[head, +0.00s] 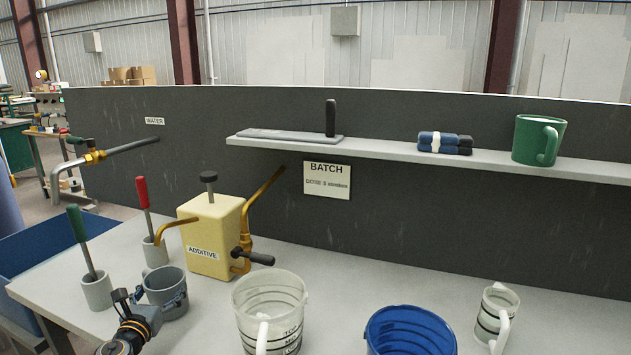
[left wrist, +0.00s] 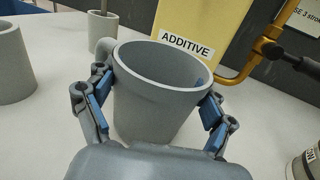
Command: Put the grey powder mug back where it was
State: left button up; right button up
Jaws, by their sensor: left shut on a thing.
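The grey mug (head: 166,293) stands upright at the front left, just in front of the yellow additive box. It also shows in the left wrist view (left wrist: 150,112), where its inside looks plain grey with no powder that I can make out. My left gripper (head: 142,301) is shut on the mug, with its blue finger pads against opposite sides of the body below the rim. Its fingers show in the left wrist view (left wrist: 158,98). The mug's base seems to be at or near the tabletop; I cannot tell whether it touches. My right gripper is not in view.
The additive box (head: 212,238) with brass pipes is behind the mug. Grey holders with a green-handled tool (head: 77,226) and a red-handled tool (head: 142,195) are left. A clear jug (head: 268,305), blue bucket (head: 410,332) and white banded mug (head: 494,312) stand right. A shelf (head: 385,150) holds a green mug (head: 536,141).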

pick_arm(q)
jog(key=shift+f+b, duration=0.3)
jog(key=o, duration=1.1)
jog(key=shift+s, duration=0.1)
jog(key=s, duration=1.1)
jog(key=shift+s, duration=0.4)
